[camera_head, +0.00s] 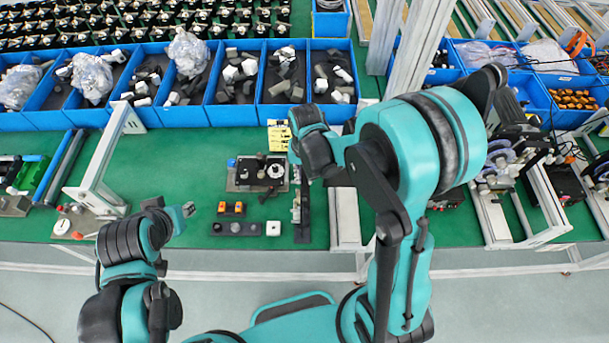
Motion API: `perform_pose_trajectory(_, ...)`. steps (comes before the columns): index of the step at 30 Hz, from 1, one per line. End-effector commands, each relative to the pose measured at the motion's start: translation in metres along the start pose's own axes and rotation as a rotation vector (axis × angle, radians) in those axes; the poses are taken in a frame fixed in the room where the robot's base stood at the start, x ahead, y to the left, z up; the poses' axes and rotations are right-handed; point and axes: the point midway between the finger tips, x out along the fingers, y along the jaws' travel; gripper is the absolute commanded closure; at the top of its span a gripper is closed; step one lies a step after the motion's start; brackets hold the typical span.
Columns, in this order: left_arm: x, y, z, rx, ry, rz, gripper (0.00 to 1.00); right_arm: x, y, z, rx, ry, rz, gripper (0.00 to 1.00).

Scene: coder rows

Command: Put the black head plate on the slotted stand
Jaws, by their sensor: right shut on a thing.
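My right gripper (296,152) is over the middle of the green bench, with its wrist and forearm seen from above. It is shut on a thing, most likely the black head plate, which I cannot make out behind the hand. A dark upright strip with small metal parts (303,212) is just below the hand in the picture; I cannot tell whether it is the slotted stand. A metal plate with black fittings (243,185) lies left of it. My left gripper (188,210) is at the bench's left front, its fingers too small to judge.
Small black blocks with orange tops (231,209), a long black block (236,229) and a white square piece (273,229) lie near the front edge. Blue bins (235,117) line the back. A metal frame (346,215) stands to the right. Bare green bench lies left of centre.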

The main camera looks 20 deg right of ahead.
Motion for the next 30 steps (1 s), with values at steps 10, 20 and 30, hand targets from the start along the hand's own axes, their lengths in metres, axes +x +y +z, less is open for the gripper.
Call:
perform_pose_trajectory(10,0.002,0.0,0.001,0.0,0.0,0.0,0.67,0.002,0.0,0.0,0.0,0.0,0.0,1.0)
perform_pose_trajectory(20,0.013,0.0,0.01,0.0,0.0,0.0,0.67,0.017,0.0,0.0,0.0,0.0,0.0,1.0)
perform_pose_trajectory(30,0.018,0.0,0.013,0.0,0.0,0.0,0.67,0.022,0.0,0.0,0.0,0.0,0.0,1.0)
